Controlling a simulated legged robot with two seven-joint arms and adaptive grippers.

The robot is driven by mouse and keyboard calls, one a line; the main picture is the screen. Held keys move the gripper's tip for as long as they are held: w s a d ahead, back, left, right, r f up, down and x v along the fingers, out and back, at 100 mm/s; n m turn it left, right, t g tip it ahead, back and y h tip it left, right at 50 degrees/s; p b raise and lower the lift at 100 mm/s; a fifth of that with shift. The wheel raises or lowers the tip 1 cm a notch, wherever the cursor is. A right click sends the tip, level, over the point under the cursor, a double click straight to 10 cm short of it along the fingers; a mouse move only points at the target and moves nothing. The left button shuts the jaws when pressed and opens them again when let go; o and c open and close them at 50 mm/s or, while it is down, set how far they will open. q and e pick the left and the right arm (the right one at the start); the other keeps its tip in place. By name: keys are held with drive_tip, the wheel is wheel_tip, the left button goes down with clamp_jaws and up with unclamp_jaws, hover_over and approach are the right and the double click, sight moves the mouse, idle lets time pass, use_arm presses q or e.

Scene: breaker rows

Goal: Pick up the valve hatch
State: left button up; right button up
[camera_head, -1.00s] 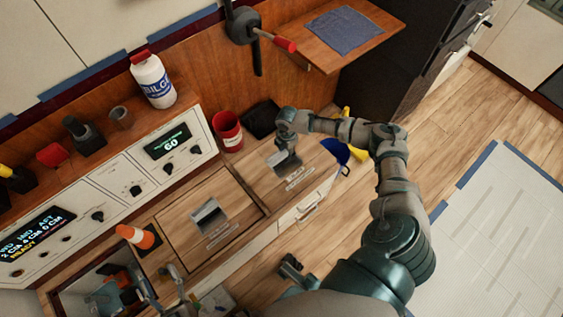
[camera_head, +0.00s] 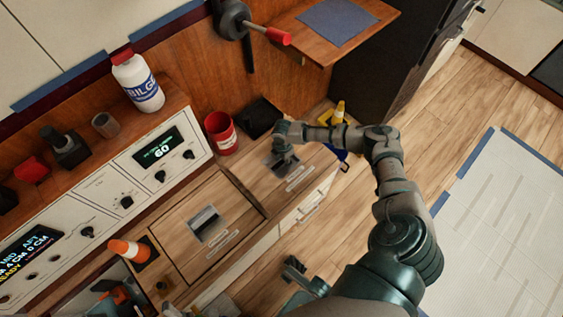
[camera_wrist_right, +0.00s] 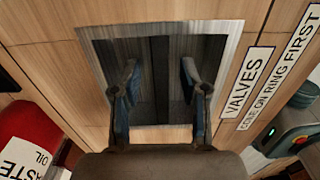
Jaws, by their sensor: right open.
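The valve hatch (camera_head: 254,176) is a wooden panel in the counter top, with a recessed metal pull and a label strip. In the right wrist view its wood (camera_wrist_right: 55,75) surrounds the metal recess (camera_wrist_right: 215,50), and a label beside it reads "VALVES". A dark upright bar (camera_wrist_right: 160,70) crosses the recess. My right gripper (camera_head: 283,158) is over this pull. In the wrist view the right gripper (camera_wrist_right: 158,82) is open, with one finger on each side of the bar. I cannot tell whether the fingers touch it.
A second hatch (camera_head: 170,240) with a metal pull lies to the left. A red oil can (camera_head: 221,135) stands close behind the valve hatch. An orange cone (camera_head: 128,249) stands at the left. A white bottle (camera_head: 138,82) is on the console shelf. Open floor lies right.

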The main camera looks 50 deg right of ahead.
drive_tip(key=shift+a+r, duration=0.2)
drive_tip(key=shift+a, duration=0.05)
drive_tip(key=shift+a+r, duration=0.2)
drive_tip(key=shift+a, duration=0.2)
drive_tip(key=c, duration=0.8)
drive_tip(key=shift+d, duration=0.3)
clamp_jaws()
drive_tip(key=shift+d+f, duration=0.15)
drive_tip(key=shift+d, duration=0.05)
